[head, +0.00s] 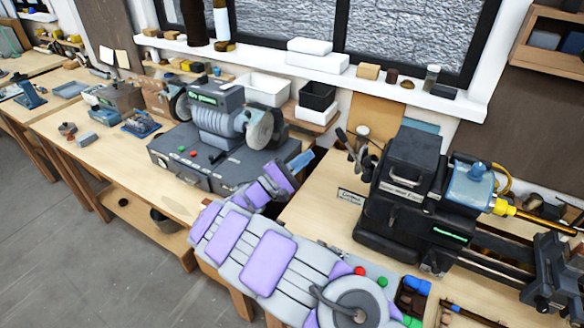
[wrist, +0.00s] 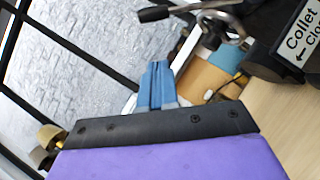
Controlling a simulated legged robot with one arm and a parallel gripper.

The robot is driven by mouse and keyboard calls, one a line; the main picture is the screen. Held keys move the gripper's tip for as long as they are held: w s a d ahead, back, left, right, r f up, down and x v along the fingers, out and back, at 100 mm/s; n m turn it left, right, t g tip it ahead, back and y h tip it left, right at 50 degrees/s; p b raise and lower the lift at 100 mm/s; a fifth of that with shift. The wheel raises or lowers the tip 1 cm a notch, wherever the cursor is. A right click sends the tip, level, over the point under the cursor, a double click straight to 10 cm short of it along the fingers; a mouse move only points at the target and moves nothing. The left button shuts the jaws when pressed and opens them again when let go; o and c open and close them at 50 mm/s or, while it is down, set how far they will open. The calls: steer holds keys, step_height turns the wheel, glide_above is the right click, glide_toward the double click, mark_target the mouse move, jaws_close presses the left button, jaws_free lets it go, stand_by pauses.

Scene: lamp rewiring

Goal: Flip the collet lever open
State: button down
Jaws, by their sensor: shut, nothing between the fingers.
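The collet lever (head: 345,140) is at the left end of the dark lathe headstock (head: 405,190) in the head view. In the wrist view the lever (wrist: 190,9) crosses the top as a metal rod with a dark knob at its left end. A white collet sign (wrist: 302,38) is at the upper right there and also stands on the bench in the head view (head: 351,197). My gripper (head: 303,160) points toward the lever from the left, apart from it. Its blue fingers (wrist: 157,82) are together and empty, below the lever in the wrist view.
A grinder (head: 215,125) on a grey base stands left of my arm. Small boxes and a bottle line the white window sill (head: 390,88) behind. Bare bench (head: 318,205) lies in front of the sign.

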steer(key=d+r+b, duration=0.1)
steer(key=d+r, duration=0.3)
steer(key=d, duration=0.1)
steer(key=shift+w+d, duration=0.35)
steer(key=shift+d, duration=0.2)
steer(key=shift+d, duration=0.1)
steer(key=shift+s+d+r+m+g, duration=0.15)
steer(key=shift+r+m+g, duration=0.15)
steer(key=shift+m, duration=0.2)
steer(key=shift+r, duration=0.1)
steer(key=s+d+r+m+g+y+b, duration=0.3)
steer(key=s+d+r+m+b, duration=0.1)
steer(key=d+r+m, duration=0.1)
steer(key=shift+s+d+m, duration=0.35)
steer(key=shift+d+m, duration=0.55)
steer(key=shift+m, duration=0.5)
